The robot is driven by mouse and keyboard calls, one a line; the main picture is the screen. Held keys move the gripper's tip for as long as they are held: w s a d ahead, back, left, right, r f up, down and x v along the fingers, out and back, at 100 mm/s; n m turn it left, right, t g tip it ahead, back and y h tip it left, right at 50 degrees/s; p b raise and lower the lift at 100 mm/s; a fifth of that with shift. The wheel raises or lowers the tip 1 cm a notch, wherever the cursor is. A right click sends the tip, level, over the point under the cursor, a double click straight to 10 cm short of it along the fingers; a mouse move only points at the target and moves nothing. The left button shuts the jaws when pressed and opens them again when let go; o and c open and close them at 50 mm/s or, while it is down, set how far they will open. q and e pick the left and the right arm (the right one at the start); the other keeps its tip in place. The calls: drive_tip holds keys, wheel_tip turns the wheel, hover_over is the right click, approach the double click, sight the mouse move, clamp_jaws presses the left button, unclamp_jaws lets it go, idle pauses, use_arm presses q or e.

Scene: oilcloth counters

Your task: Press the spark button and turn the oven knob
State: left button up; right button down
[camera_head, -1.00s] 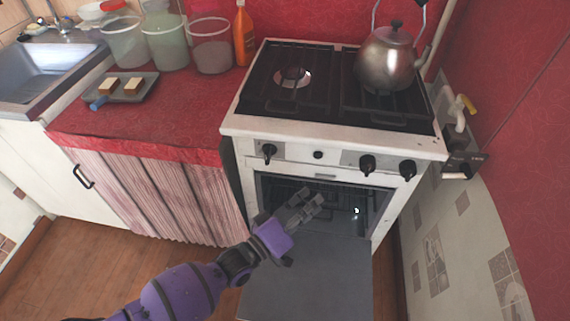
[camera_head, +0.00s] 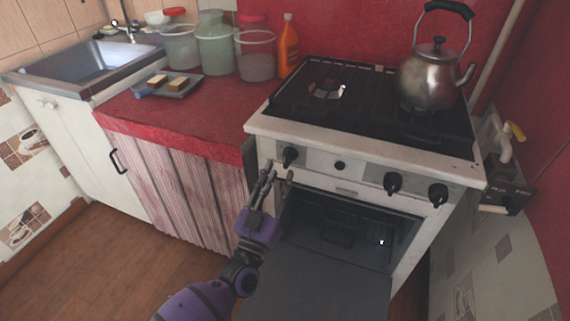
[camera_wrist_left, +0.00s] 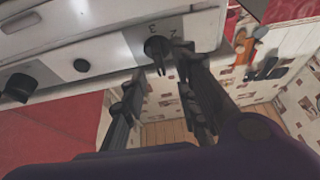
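The stove's white front panel holds a small round black button (camera_head: 340,165) to the right of the leftmost black knob (camera_head: 290,156). Two more black knobs, one (camera_head: 393,183) and another (camera_head: 438,194), sit further right. Which knob serves the oven is not clear. My left gripper (camera_head: 279,175) is open and empty, just below and in front of the leftmost knob. In the left wrist view, that knob (camera_wrist_left: 158,46) shows between the spread fingers, and the button (camera_wrist_left: 82,65) is beside it. Contact cannot be told. My right gripper is not in view.
The oven door (camera_head: 320,275) hangs open below the panel, under my left arm. A metal kettle (camera_head: 428,78) stands on the right of the stove top. A tray (camera_head: 168,88), jars and an orange bottle (camera_head: 288,50) stand on the red counter.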

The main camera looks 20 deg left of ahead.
sight(285, 163)
use_arm(q)
drive_tip(key=shift+x, duration=2.25)
drive_tip(key=shift+c, duration=0.5)
clamp_jaws()
